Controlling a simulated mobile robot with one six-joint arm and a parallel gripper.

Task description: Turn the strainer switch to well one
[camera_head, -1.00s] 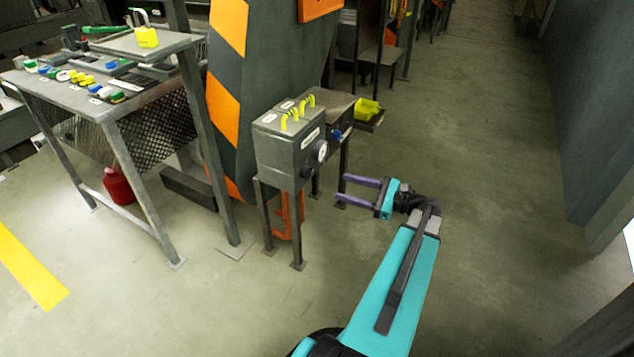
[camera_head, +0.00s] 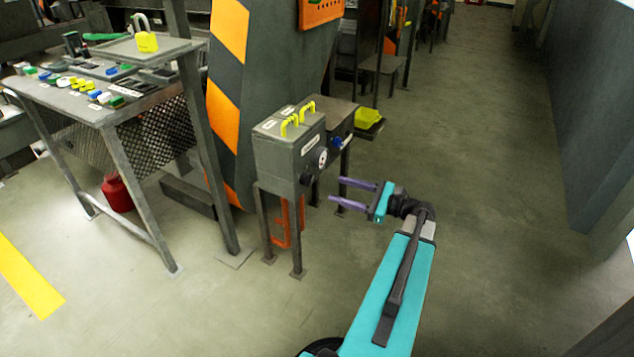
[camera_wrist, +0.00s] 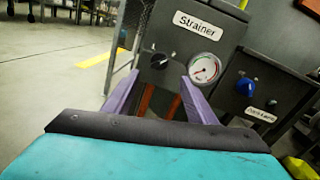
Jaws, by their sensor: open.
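The grey strainer box (camera_head: 280,160) stands on legs left of my gripper in the head view. In the wrist view its white "Strainer" label (camera_wrist: 198,25) is readable. Below the label are a black rotary switch (camera_wrist: 160,61) and a round white gauge (camera_wrist: 205,69). The switch shows as a dark knob (camera_head: 306,179) on the box's right face in the head view. My gripper (camera_head: 338,190) is open and empty, its purple fingers pointing at the box and apart from it. In the wrist view the switch lies between the two fingers (camera_wrist: 161,90). Its position marks are too small to read.
A second grey box with a blue knob (camera_wrist: 245,87) stands right of the strainer box. A yellow bin (camera_head: 369,117) sits behind. A control table (camera_head: 105,110) with several coloured buttons is at left. The floor (camera_head: 480,200) to the right is clear.

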